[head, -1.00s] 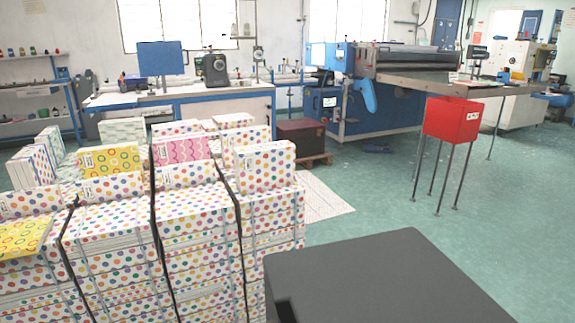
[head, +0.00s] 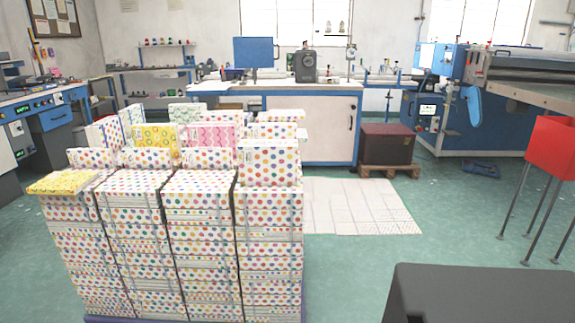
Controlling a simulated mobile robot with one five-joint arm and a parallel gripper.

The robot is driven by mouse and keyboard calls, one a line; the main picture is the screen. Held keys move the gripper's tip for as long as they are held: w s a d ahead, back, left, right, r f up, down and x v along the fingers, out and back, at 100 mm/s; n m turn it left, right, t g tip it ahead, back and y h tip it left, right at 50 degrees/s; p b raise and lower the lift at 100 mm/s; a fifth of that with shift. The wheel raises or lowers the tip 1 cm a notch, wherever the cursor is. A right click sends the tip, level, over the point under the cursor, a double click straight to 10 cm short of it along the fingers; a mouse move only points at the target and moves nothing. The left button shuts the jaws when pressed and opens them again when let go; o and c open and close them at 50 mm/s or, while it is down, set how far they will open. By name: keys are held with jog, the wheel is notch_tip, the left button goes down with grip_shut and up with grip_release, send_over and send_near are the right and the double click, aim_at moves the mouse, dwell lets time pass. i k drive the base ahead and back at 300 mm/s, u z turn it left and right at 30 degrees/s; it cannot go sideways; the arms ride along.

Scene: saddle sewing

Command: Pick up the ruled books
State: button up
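Tall stacks of books with white, multicoloured-dotted covers (head: 200,245) stand side by side on the left of the head view, with dark straps between the columns. More books lie or stand on top: a dotted one (head: 268,166) at the right end, a pink patterned one (head: 214,137), a yellow patterned one (head: 152,136), and a yellow one (head: 62,182) lying at the front left corner. No ruling shows on any cover, so I cannot tell which are the ruled books. My gripper is not in view.
Behind the stacks is a workbench (head: 313,125) with a blue monitor (head: 256,52). A dark box on a pallet (head: 386,147) and a pale floor mat (head: 362,206) lie right of the stacks. A red bin on legs (head: 551,145) stands far right. The green floor between is clear.

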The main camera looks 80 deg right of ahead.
aim_at(261, 163)
jog(key=z, duration=1.05)
jog(key=i, duration=0.6)
jog(key=z, duration=0.05)
